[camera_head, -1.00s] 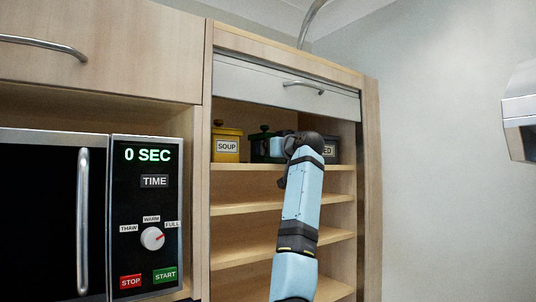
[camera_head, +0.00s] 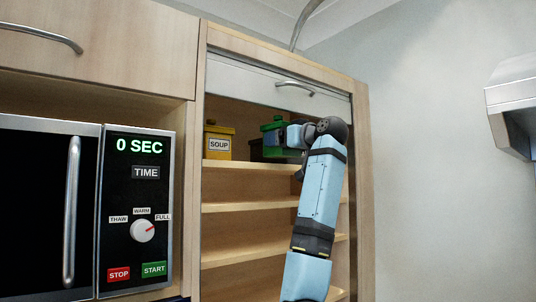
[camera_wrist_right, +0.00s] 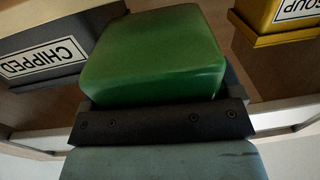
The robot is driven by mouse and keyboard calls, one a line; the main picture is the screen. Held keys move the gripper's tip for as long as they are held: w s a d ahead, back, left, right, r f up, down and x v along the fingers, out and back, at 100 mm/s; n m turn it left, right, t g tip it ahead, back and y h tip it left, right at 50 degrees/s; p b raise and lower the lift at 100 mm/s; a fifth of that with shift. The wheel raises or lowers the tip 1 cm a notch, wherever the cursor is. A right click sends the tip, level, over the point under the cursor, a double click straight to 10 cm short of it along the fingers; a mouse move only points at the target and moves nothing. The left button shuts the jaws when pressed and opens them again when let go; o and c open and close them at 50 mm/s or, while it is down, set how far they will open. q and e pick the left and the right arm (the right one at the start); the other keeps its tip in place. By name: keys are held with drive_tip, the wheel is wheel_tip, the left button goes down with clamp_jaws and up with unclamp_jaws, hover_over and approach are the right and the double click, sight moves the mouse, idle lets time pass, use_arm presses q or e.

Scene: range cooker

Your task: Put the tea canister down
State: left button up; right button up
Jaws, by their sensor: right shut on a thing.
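A green canister (camera_head: 267,140), which I take for the tea canister, is at the top shelf of the open cabinet; no label on it is readable. My right gripper (camera_head: 282,138) is shut on it and reaches in from the right. In the right wrist view the green canister (camera_wrist_right: 155,55) fills the middle, held at the dark gripper (camera_wrist_right: 160,120). Whether its base touches the shelf cannot be told. My left gripper is not in view.
A yellow canister labelled SOUP (camera_head: 218,143) stands left on the top shelf (camera_head: 235,167). A grey CHIPPED canister (camera_wrist_right: 45,50) shows in the wrist view. The lower shelves (camera_head: 240,207) look empty. A raised shutter (camera_head: 260,75) hangs above; a microwave (camera_head: 50,200) stands left.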

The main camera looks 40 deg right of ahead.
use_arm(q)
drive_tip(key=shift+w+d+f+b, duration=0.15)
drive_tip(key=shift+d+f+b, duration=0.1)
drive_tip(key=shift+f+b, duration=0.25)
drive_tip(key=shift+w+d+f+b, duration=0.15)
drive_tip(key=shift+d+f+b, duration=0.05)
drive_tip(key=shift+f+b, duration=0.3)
use_arm(e)
drive_tip(key=s, duration=0.8)
drive_tip(key=shift+s+a, duration=0.15)
drive_tip(key=shift+a, duration=0.1)
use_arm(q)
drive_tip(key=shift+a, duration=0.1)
